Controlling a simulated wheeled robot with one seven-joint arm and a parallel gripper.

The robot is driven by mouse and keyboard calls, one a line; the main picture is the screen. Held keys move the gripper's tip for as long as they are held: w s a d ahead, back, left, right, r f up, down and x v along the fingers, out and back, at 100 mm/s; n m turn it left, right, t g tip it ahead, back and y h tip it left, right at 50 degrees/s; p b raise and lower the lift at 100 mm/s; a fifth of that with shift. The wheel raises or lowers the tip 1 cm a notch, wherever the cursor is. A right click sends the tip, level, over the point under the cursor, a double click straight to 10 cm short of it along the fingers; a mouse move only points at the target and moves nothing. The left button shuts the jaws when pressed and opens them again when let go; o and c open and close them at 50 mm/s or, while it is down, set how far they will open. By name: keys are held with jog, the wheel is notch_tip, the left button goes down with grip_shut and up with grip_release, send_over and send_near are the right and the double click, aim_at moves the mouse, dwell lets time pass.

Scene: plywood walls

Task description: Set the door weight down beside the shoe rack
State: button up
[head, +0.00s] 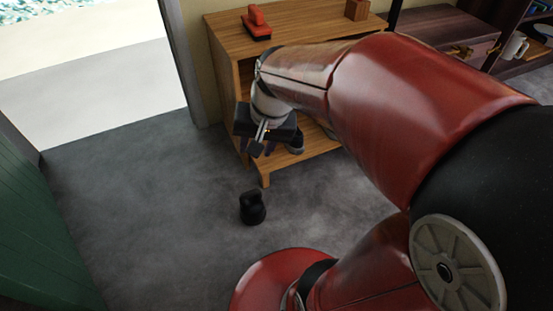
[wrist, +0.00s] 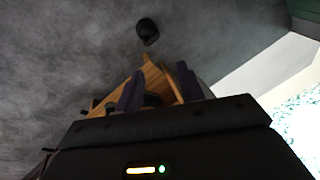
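The door weight (head: 253,208), a small black kettlebell-like piece, stands on the grey floor in front of the wooden shoe rack (head: 310,20), apart from its front leg. It also shows near the top of the wrist view (wrist: 147,31). My gripper (head: 258,148) points down beside the rack's front left side, above and beyond the weight in the head view. In the wrist view its two dark fingers (wrist: 160,82) are spread, with part of the rack showing behind them. I see nothing held. My arm hides much of the rack.
A red-and-black object (head: 257,22) and a wooden block (head: 357,10) sit on the rack top. Shoes (head: 295,143) are on its lower shelf. A green door (head: 45,235) and a bright doorway (head: 100,75) are at left. Floor around the weight is clear.

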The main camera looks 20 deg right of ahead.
jog(key=s+r+n+t+h, duration=0.1)
jog(key=s+r+n, duration=0.3)
jog(key=s, duration=0.5)
jog(key=shift+s+r+n+t+h, duration=0.3)
jog(key=shift+r+n+t, duration=0.15)
jog(key=shift+t, duration=0.45)
jog(key=shift+d, duration=0.1)
